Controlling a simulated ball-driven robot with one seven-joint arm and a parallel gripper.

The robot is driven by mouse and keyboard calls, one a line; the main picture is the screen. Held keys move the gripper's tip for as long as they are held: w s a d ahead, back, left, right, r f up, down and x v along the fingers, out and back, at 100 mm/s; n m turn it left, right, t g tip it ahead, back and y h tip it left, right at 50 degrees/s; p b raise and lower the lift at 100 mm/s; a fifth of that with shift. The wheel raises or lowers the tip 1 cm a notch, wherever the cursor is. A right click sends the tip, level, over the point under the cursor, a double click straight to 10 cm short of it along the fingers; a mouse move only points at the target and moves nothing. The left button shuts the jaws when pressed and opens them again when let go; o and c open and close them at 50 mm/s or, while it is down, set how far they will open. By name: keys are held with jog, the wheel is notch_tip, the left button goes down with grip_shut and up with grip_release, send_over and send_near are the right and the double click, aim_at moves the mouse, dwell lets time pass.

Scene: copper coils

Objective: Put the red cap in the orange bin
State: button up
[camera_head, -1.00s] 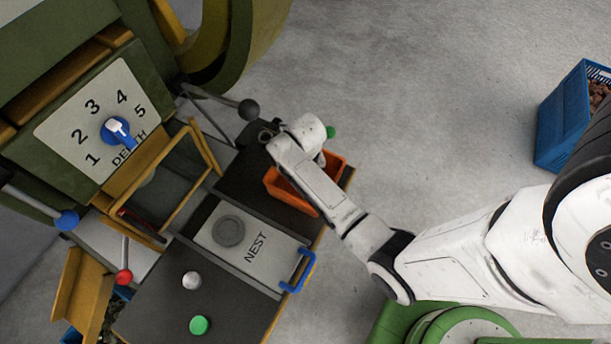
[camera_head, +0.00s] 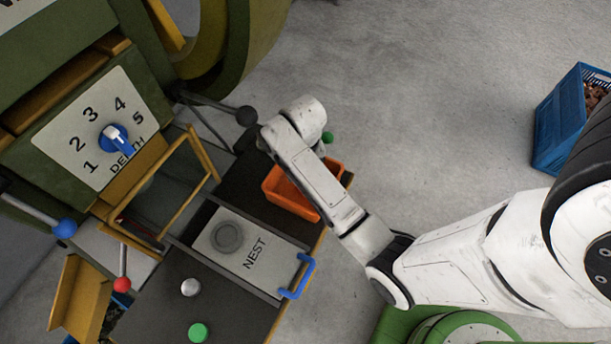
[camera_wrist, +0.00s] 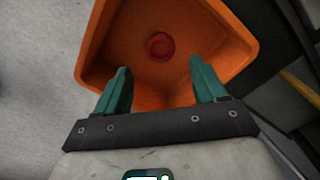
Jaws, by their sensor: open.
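The orange bin (camera_head: 289,196) stands on the dark bench top, partly hidden by my arm; it also shows in the wrist view (camera_wrist: 236,60). The red cap (camera_wrist: 160,47) lies on the bin's floor, inside it, in the wrist view. In the head view my arm and the bin wall hide the cap. My gripper (camera_wrist: 163,80) is open over the near side of the bin, its two teal fingers apart with nothing between them. The cap lies beyond the fingertips, apart from them.
The drawer marked NEST (camera_head: 255,252) with a blue handle (camera_head: 298,276) is beside the bin. A silver knob (camera_head: 190,287) and a green cap (camera_head: 198,332) are on the bench. A black-knobbed lever (camera_head: 246,116) is near my arm. A blue crate (camera_head: 560,130) stands on the floor at right.

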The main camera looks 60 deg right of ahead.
jog(key=s+a+r+n+t, duration=0.1)
jog(key=s+a+r+n, duration=0.3)
jog(key=s+a+n, duration=0.4)
jog(key=s+a, duration=0.3)
jog(key=s, duration=0.2)
jog(key=shift+s, duration=0.35)
jog(key=shift+f, duration=0.1)
